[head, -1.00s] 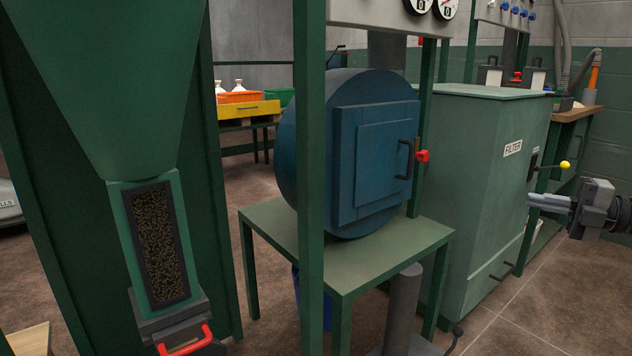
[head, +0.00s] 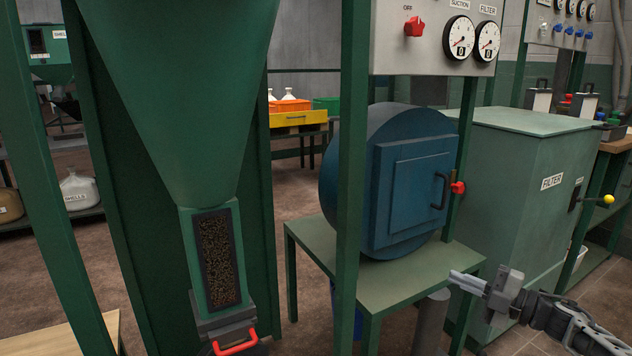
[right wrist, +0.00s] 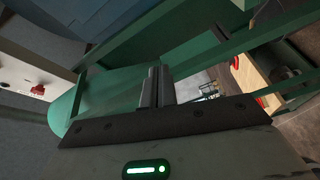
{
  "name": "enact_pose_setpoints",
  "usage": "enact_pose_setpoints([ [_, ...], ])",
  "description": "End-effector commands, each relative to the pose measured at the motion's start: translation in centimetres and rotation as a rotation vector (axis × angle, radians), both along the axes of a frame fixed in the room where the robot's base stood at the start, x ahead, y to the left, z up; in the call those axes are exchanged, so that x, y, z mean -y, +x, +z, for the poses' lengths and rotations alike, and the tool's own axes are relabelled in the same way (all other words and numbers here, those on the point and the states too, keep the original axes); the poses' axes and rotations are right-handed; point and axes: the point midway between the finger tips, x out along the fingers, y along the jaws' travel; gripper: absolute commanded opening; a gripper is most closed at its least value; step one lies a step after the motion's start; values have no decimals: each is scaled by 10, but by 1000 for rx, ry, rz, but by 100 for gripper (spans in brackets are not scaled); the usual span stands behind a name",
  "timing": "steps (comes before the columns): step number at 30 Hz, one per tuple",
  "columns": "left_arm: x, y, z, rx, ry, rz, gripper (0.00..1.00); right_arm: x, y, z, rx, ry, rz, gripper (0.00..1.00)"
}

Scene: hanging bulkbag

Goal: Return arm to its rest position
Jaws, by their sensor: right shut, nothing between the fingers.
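My right gripper (head: 468,284) is at the lower right of the head view, in front of the green filter cabinet (head: 530,170) and to the right of the small green table (head: 330,243). Its two fingers are together with nothing between them and point left. In the right wrist view the closed fingers (right wrist: 156,87) show in the middle, with green framework beyond them. My left gripper does not show in the head view.
A blue round vessel (head: 410,190) with a square door stands on the green table. A green hopper (head: 180,90) with a sight window and red handle (head: 235,343) is at left. A green post (head: 353,150) rises in front. A control panel (head: 435,35) hangs above.

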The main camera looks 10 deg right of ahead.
Motion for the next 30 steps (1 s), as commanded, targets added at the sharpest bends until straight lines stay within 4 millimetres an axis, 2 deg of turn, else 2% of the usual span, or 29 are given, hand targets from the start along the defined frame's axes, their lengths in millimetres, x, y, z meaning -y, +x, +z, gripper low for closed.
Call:
enact_pose_setpoints([
  [1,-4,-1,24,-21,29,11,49,-45,-6,3,-55,88,-9,0],
  [4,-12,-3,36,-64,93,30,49,-117,-28,-9,-186,268,-91,0],
  [6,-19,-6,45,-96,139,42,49,-163,-55,-11,-305,404,-168,0],
  [8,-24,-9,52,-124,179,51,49,-198,-84,-6,-425,522,-244,0],
  [9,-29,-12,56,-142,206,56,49,-218,-106,-1,-511,597,-296,0],
  [12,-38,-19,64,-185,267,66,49,-255,-159,19,-721,759,-427,0],
  [15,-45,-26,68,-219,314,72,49,-278,-202,40,-896,873,-529,0],
  [19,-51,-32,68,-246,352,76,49,-292,-237,58,-1040,956,-610,0],
  [23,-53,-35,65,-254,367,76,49,-296,-251,63,-1095,982,-638,0],
  [30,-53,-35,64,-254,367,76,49,-297,-251,61,-1099,981,-639,0],
])
